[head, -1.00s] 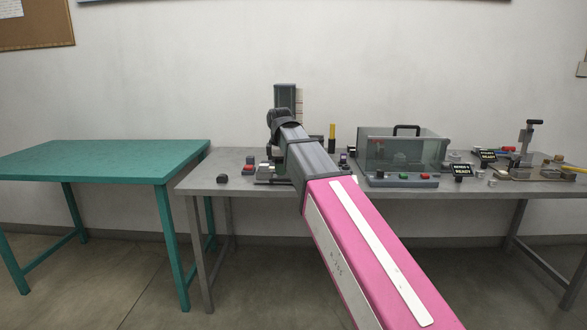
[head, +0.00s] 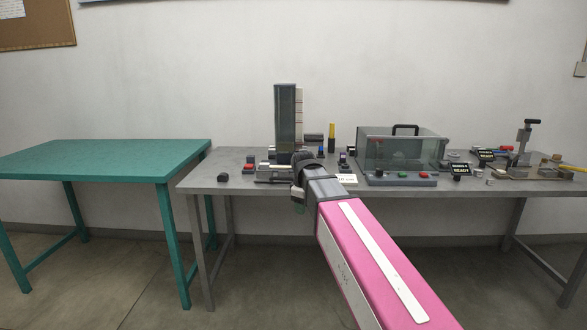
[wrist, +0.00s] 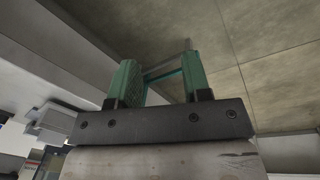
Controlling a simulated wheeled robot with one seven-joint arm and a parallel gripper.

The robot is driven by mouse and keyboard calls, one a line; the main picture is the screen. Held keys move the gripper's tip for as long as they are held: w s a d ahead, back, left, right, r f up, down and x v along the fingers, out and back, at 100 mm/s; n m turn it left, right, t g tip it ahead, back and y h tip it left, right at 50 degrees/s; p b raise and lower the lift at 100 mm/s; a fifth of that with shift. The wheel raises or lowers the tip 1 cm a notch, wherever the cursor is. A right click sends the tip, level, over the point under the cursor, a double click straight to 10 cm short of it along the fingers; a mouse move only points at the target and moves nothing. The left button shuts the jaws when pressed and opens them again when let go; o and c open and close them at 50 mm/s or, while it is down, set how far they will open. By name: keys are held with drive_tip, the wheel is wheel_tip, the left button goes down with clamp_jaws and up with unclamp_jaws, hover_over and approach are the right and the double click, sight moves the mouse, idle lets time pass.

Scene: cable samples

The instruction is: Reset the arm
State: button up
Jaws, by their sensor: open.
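My gripper (wrist: 158,82) shows in the wrist view with two green fingers apart and nothing between them. Concrete floor and a thin teal bar show beyond the fingers. In the head view, my pink and grey arm reaches from the lower right toward the front edge of the grey table (head: 240,184). The arm's dark end joint is in front of that edge, and the gripper is mostly hidden behind it.
A tall grey column device (head: 285,120) stands behind the arm's end. A clear-walled box (head: 400,152) with a black handle is to its right. A clamp stand (head: 524,145) is at far right. The teal table (head: 100,160) at left is bare.

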drive_tip(key=s+d+f+m, duration=0.6)
drive_tip(key=s+d+f, duration=0.1)
drive_tip(key=f, duration=0.5)
drive_tip(key=s+d+f+m+g, duration=0.1)
drive_tip(key=s+d+f+m, duration=0.5)
drive_tip(key=f, duration=0.6)
drive_tip(key=s+d, duration=0.2)
drive_tip(key=shift+s+d+f, duration=0.2)
drive_tip(key=shift+s+f, duration=0.2)
